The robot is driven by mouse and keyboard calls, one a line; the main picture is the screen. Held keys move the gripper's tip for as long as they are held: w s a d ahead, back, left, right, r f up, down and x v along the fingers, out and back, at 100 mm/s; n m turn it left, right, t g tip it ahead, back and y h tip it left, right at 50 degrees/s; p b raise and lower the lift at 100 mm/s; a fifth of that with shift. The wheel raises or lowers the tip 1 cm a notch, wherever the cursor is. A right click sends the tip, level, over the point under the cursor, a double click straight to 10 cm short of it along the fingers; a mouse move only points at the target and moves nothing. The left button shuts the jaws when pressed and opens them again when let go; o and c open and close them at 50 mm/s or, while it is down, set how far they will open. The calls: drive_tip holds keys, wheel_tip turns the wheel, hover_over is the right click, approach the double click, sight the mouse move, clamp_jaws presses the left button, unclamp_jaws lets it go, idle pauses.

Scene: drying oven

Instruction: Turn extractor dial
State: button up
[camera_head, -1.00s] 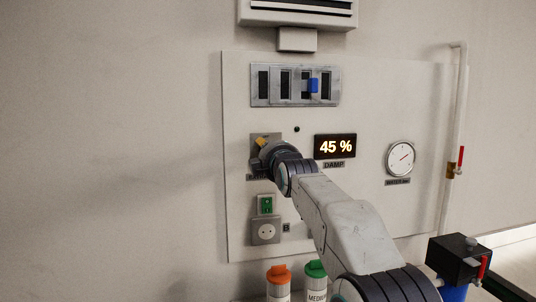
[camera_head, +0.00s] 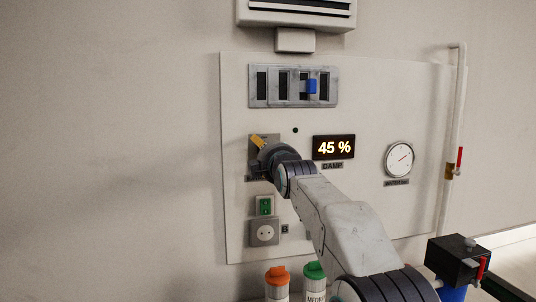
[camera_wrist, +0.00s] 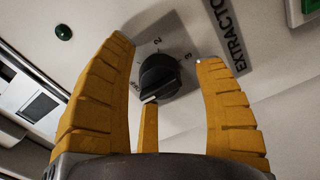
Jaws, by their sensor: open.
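The extractor dial (camera_wrist: 158,75) is a black round knob on the panel, seen in the wrist view with the marks OFF, 2 and 3 around it and the word EXTRACTOR beside it. Its white pointer line is at the lower left, near OFF. My gripper (camera_wrist: 165,50) has yellow ribbed fingers spread on both sides of the dial, with a visible gap to it on each side. A third, narrower yellow finger shows below the dial; whether it touches cannot be told. In the head view my gripper (camera_head: 258,142) is at the dial's plate (camera_head: 272,138), and my wrist hides the dial.
A display (camera_head: 334,147) reads 45 % above DAMP. A green switch (camera_head: 265,206) and a socket (camera_head: 265,234) are below the dial. A slider block (camera_head: 293,86) with a blue knob is above. A gauge (camera_head: 399,159) and pipe are right; orange-lidded (camera_head: 277,275) and green-lidded (camera_head: 315,270) containers stand below.

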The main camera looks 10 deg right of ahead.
drive_tip(key=shift+s, duration=0.1)
drive_tip(key=s, duration=1.2)
drive_tip(key=shift+w, duration=0.1)
idle(0.3)
